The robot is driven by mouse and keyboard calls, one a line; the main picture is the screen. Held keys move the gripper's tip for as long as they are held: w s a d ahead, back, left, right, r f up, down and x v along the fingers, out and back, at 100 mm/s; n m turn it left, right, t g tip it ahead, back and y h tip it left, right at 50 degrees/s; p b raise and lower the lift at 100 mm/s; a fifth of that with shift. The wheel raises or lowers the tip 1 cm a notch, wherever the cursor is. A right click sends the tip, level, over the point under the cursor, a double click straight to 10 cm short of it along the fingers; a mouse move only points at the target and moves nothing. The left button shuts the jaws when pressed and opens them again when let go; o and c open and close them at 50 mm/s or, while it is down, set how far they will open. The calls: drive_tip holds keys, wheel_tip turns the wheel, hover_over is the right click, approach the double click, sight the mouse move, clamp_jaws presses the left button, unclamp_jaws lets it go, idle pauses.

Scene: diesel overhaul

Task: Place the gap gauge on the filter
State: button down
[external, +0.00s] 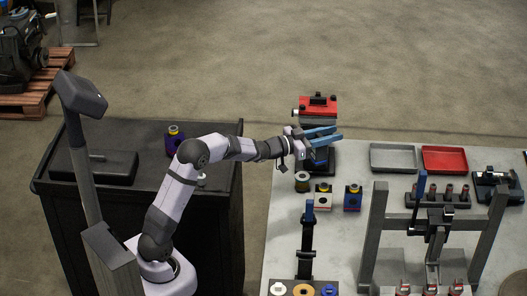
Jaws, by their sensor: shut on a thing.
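My gripper (304,143) is over the back left part of the grey workbench. It is shut on a long blue tool (323,134) with two diverging arms that point right. This may be the gap gauge, but the view is too small to be sure. A dark block below partly merges with the gripper in the picture. I cannot tell for certain which thing is the filter. A short round canister (302,181) stands on the bench just below the gripper in the picture, apart from the tool.
A white-and-red block (323,196) and a blue block (352,198) stand near the canister. A red machine (318,107) is behind the gripper. A grey tray (393,157) and a red tray (444,159) lie farther right. A grey frame (373,240) rises in front.

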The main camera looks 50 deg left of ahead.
drive_tip(key=w+a+f+n+t+y, duration=0.1)
drive_tip(key=a+n+y, duration=0.4)
drive_tip(key=a, duration=0.4)
wheel_tip(320, 180, down, 10)
drive_tip(key=m+p, duration=0.1)
drive_tip(key=p, duration=0.1)
drive_tip(key=shift+a+f+y, duration=0.15)
drive_tip(key=shift+y, duration=0.25)
drive_tip(key=shift+f, duration=0.2)
drive_tip(key=c, duration=1.8)
unclamp_jaws()
drive_tip(key=shift+f, duration=0.15)
drive_tip(key=o, duration=0.4)
drive_tip(key=shift+r, duration=0.25)
